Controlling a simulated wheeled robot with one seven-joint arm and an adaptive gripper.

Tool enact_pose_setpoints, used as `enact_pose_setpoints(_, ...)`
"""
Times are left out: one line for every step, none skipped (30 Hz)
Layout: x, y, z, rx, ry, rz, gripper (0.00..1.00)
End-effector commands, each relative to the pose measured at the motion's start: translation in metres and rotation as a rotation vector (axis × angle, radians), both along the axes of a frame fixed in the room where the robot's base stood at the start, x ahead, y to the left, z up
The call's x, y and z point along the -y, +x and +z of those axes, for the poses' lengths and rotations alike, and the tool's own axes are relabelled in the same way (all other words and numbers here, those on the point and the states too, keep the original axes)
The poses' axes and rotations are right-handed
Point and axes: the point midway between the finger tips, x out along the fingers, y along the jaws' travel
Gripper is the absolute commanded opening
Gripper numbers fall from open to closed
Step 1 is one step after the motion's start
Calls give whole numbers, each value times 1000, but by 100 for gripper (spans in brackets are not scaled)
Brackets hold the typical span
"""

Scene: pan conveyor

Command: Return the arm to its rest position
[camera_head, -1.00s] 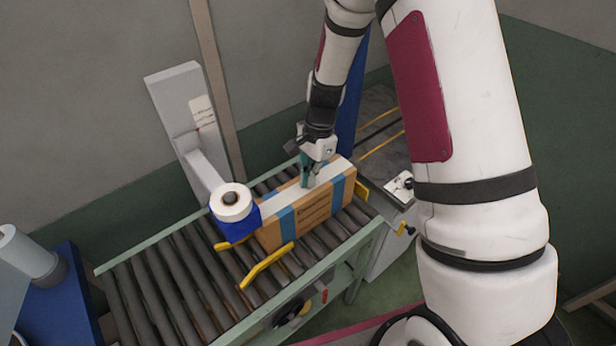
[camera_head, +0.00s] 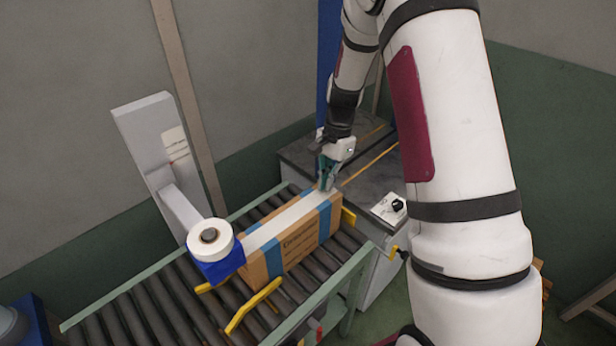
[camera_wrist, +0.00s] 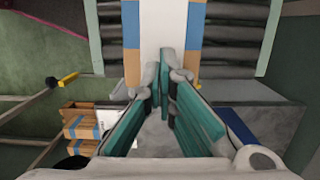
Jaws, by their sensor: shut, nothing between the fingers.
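My gripper (camera_head: 326,178) is shut and empty in the head view, at the far right end of the cardboard box (camera_head: 300,242). The box has blue bands and a white strip along its top, and it sits on the roller conveyor (camera_head: 125,319). In the wrist view my gripper's teal fingers (camera_wrist: 165,82) are together, in front of the box's white strip (camera_wrist: 164,24). I cannot tell whether the fingertips touch the box. My arm reaches from the right side down to the box.
A tape roll on a blue holder (camera_head: 210,242) stands at the box's near left end, beside a grey post (camera_head: 152,140). Yellow guides (camera_head: 252,307) flank the box. A dark-topped cabinet (camera_head: 300,155) stands behind the conveyor's far end. Stacked boxes (camera_wrist: 82,125) show in the wrist view.

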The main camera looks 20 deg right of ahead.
Motion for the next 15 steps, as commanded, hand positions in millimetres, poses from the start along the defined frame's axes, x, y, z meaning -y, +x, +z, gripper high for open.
enact_pose_setpoints(2,1,0,0,0,0,0)
enact_pose_setpoints(2,1,0,0,0,0,0)
enact_pose_setpoints(2,1,0,0,0,0,0)
enact_pose_setpoints(2,1,0,0,0,1,0)
enact_pose_setpoints(2,1,1,2,0,2,0)
enact_pose_setpoints(2,1,4,5,0,6,0)
enact_pose_setpoints(1,0,7,8,-1,13,0)
enact_pose_setpoints(0,0,11,14,0,21,0)
enact_pose_setpoints(-2,-1,19,25,-2,37,0)
enact_pose_setpoints(-4,-3,27,35,-2,52,0)
enact_pose_setpoints(-6,-5,36,47,-3,71,0)
enact_pose_setpoints(-10,-8,50,66,-6,101,0)
enact_pose_setpoints(-13,-12,61,82,-8,127,0)
enact_pose_setpoints(-16,-16,73,98,-10,155,0)
enact_pose_setpoints(-21,-22,89,120,-15,194,0)
